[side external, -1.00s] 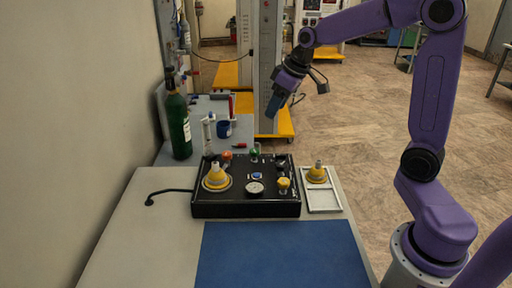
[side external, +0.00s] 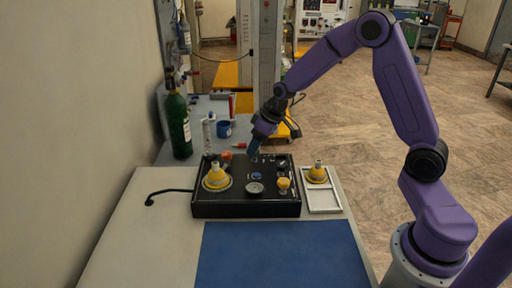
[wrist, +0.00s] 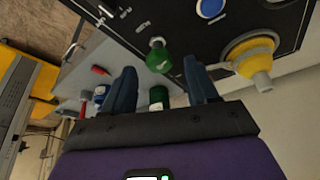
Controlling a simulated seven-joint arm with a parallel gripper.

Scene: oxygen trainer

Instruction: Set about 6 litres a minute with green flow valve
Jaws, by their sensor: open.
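The black trainer panel (side external: 230,205) lies on the table. In the wrist view its face (wrist: 190,22) fills the upper part. The green flow valve (wrist: 158,56) sticks out of the panel, ahead of my fingertips and roughly between their lines. My gripper (side external: 254,155) is over the back of the panel and hides the green valve in the side view. In the wrist view my gripper (wrist: 160,80) has its two blue fingers apart, with a gap between them and nothing held. The small gauge (side external: 255,188) is on the panel, its reading too small to tell.
A yellow cone fitting (side external: 216,178) and a yellow knob (side external: 283,184) stand on the panel. A white tray with another yellow cone (side external: 317,174) is to the right. A green bottle (side external: 178,122) and blue cup (side external: 224,129) stand behind. The blue mat (side external: 280,255) in front is clear.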

